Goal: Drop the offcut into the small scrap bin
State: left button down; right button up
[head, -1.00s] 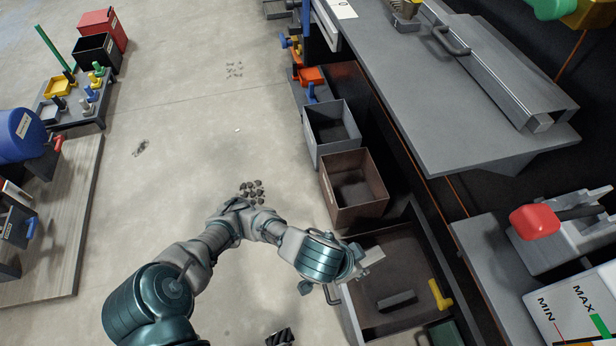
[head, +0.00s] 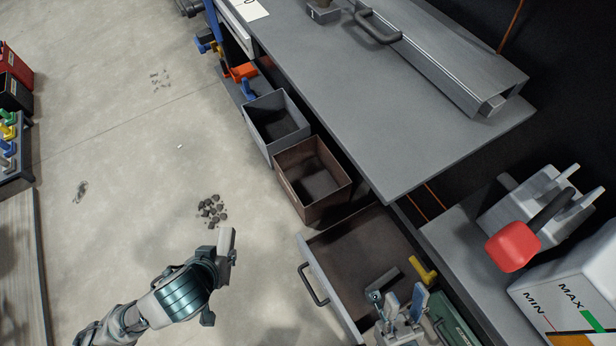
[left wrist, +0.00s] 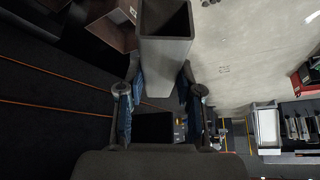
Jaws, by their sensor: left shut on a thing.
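My left gripper (head: 222,268) is shut on the offcut (head: 227,243), a short light grey piece, held above the floor left of the open drawer. In the left wrist view the offcut (left wrist: 165,55) is a hollow square tube between the two fingers (left wrist: 162,100), its open end pointing away. Two open-topped bins stand by the bench: a grey one (head: 264,138) and a rusty brown one (head: 297,192). I cannot tell which is the small scrap bin. The offcut is apart from both, nearer the brown one. My right gripper (head: 398,298) is open and looks empty over the drawer.
The grey bench (head: 430,120) overhangs right of the bins. Dark scraps (head: 211,211) lie on the floor, which is otherwise mostly clear.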

aim_at(309, 187)
jog(key=j+z, duration=0.35)
jog(key=j, duration=0.15)
jog(key=i+j+z, duration=0.15)
jog(key=j+z, duration=0.25)
jog(key=j, duration=0.15)
jog(key=i+j+z, duration=0.1)
jog(key=j+z, duration=0.75)
jog(key=j, duration=0.3)
jog(key=k+j+z, duration=0.1)
jog(key=j+z, duration=0.3)
jog(key=j, duration=0.2)
jog(key=i+j+z, duration=0.2)
jog(key=k+j+z, duration=0.1)
jog(key=j+z, duration=0.15)
jog(key=j, duration=0.15)
